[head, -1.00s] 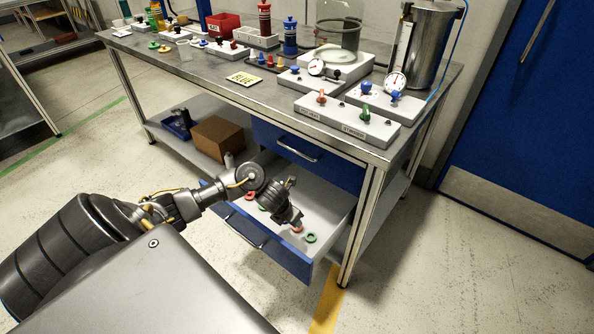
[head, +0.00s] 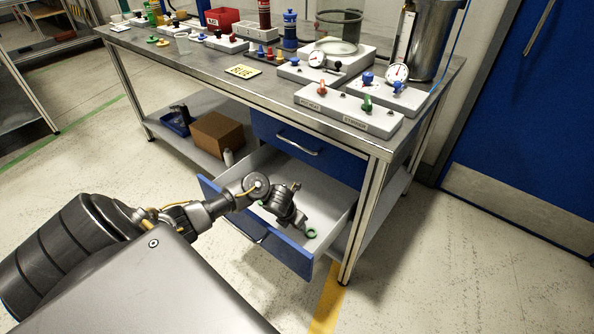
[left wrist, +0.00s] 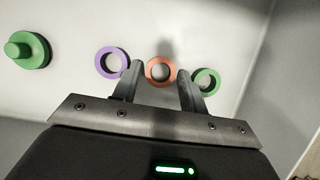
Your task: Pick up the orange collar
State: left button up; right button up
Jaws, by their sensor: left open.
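The orange collar (left wrist: 160,71) is a small ring lying on the drawer floor. In the left wrist view it sits between the fingertips of my left gripper (left wrist: 160,72), which is open. Whether the fingers are down around it or still above it I cannot tell. In the head view my left gripper (head: 300,224) reaches into the open drawer, and the orange collar is hidden behind it. My right gripper is not in view.
A purple ring (left wrist: 112,62) lies close left of the orange collar and a green ring (left wrist: 207,81) close right. A green stepped piece (left wrist: 28,50) lies farther left. The open drawer (head: 337,218) has walls around the gripper, and the bench (head: 215,72) stands above.

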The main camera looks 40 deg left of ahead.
pick_arm(q)
jog(key=c, duration=0.7)
jog(key=shift+r, duration=0.2)
